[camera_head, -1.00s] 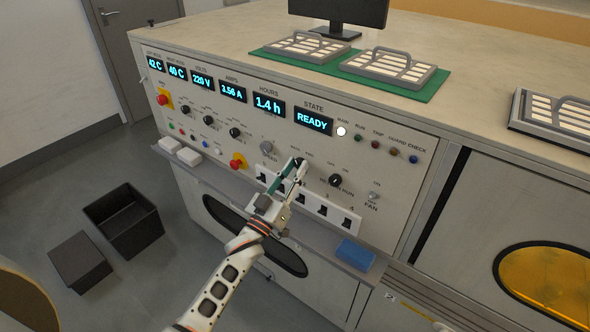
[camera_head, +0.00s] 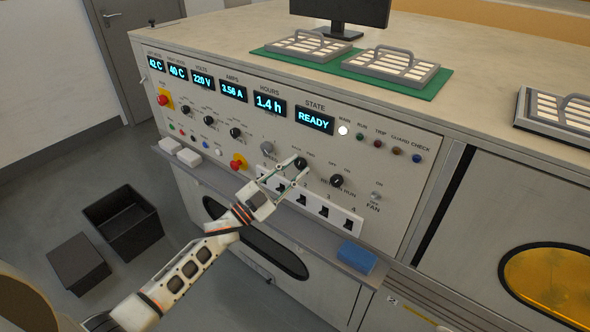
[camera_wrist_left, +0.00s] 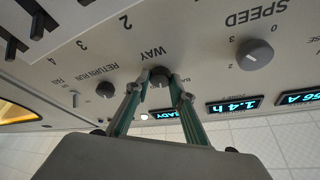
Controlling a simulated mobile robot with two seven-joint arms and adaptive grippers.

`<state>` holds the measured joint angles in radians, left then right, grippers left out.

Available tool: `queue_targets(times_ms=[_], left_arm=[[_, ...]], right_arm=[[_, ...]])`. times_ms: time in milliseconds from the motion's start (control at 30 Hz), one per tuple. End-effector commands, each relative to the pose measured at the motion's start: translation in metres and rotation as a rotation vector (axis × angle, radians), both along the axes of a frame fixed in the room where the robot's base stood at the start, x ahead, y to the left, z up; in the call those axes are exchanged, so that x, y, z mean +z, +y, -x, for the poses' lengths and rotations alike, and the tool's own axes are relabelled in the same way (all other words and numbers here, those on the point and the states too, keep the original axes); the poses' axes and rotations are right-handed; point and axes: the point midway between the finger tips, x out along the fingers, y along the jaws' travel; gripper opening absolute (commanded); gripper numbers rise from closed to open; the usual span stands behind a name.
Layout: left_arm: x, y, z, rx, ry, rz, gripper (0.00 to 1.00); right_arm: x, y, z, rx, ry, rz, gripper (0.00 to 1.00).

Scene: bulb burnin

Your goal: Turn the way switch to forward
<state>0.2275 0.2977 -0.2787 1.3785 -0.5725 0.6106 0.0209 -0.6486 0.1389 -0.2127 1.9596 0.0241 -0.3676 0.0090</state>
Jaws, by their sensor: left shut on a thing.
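The way switch (camera_wrist_left: 160,75) is a small dark round knob above the printed word WAY, which reads upside down in the left wrist view. My left gripper (camera_wrist_left: 160,84) has its two green-lined fingers closed on this knob, one fingertip on each side. In the head view the left gripper (camera_head: 296,168) reaches the panel from the lower left, its tips at the way switch (camera_head: 300,163). The knob's pointer cannot be made out between the fingers. My right gripper is not in view.
The speed knob (camera_wrist_left: 255,53) and the return/run knob (camera_head: 337,181) flank the way switch. A strip of black rockers (camera_head: 324,211) lies below. A blue block (camera_head: 356,257) sits on the ledge. The state display (camera_head: 314,121) reads READY.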

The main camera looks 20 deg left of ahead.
Motion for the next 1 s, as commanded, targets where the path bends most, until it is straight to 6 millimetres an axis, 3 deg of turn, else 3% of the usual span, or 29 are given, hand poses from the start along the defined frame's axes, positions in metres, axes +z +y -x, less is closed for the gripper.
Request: queue_targets(times_ms=[400, 1000], left_arm=[[0.0005, 0.0010, -0.0004, 0.000, -0.071, -0.199, 0.01], [0.0005, 0.0011, -0.0004, 0.001, -0.084, -0.232, 0.01]], right_arm=[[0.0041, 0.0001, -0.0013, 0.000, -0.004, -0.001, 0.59], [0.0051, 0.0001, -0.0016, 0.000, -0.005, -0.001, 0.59]])
